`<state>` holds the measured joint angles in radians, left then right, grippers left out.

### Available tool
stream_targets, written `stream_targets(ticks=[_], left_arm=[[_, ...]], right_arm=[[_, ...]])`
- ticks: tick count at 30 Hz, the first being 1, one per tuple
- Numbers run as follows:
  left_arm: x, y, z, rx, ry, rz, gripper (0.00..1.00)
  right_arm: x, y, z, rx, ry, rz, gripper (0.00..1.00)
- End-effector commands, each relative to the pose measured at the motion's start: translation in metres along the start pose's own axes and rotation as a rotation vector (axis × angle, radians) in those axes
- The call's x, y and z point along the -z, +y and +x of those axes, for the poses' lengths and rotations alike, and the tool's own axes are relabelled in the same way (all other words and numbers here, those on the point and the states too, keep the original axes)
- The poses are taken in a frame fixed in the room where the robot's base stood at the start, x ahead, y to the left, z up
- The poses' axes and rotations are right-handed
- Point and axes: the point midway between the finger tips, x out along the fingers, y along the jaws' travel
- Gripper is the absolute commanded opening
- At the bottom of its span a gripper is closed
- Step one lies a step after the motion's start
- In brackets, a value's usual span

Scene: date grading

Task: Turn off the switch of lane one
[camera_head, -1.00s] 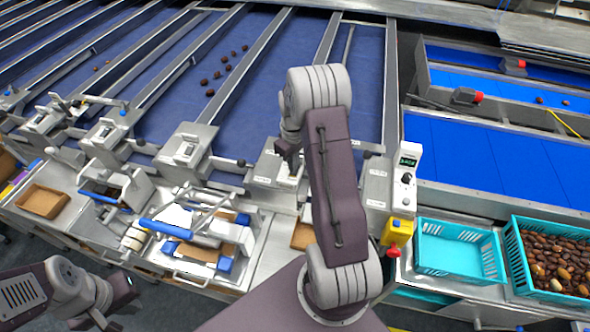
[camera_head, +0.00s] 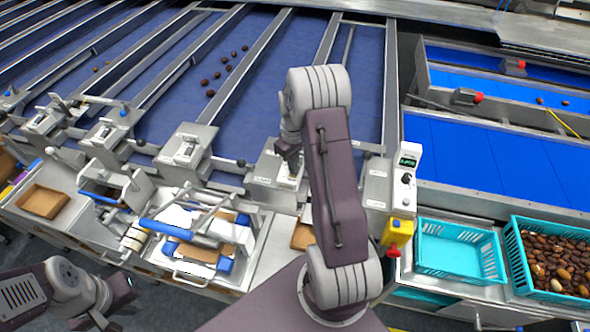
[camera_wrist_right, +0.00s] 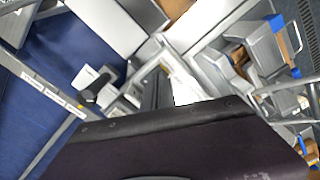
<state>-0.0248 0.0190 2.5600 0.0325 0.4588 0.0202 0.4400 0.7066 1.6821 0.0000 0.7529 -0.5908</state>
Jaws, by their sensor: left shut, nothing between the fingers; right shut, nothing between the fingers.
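My right gripper (camera_head: 287,152) is shut and empty over the steel unit (camera_head: 262,178) at the near end of a blue lane, partly hidden by my own arm. In the right wrist view its dark fingers (camera_wrist_right: 155,90) point at pale metal parts. A black knob (camera_wrist_right: 92,95) beside a white block shows left of them; I cannot tell whether it is the lane one switch. Similar steel units (camera_head: 186,147) stand at the other lanes to the left. My left gripper (camera_head: 125,290) is shut and empty at the lower left, away from the units.
Several dates (camera_head: 228,68) lie on a blue lane. A white control box (camera_head: 406,175) and a yellow box with a red button (camera_head: 396,236) stand right of my right arm. A teal basket (camera_head: 450,272) and a crate of dates (camera_head: 512,262) stand at the right.

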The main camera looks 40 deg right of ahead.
Motion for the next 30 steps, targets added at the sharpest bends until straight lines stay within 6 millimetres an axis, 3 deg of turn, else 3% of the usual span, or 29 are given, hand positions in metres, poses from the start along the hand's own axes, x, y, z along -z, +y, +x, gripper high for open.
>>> stream_targets(ticks=[30], left_arm=[[-0.0006,-0.0001,0.0055,0.000,0.000,0.000,0.00]], right_arm=[[-0.0001,-0.0001,0.0081,0.000,0.000,0.000,0.00]])
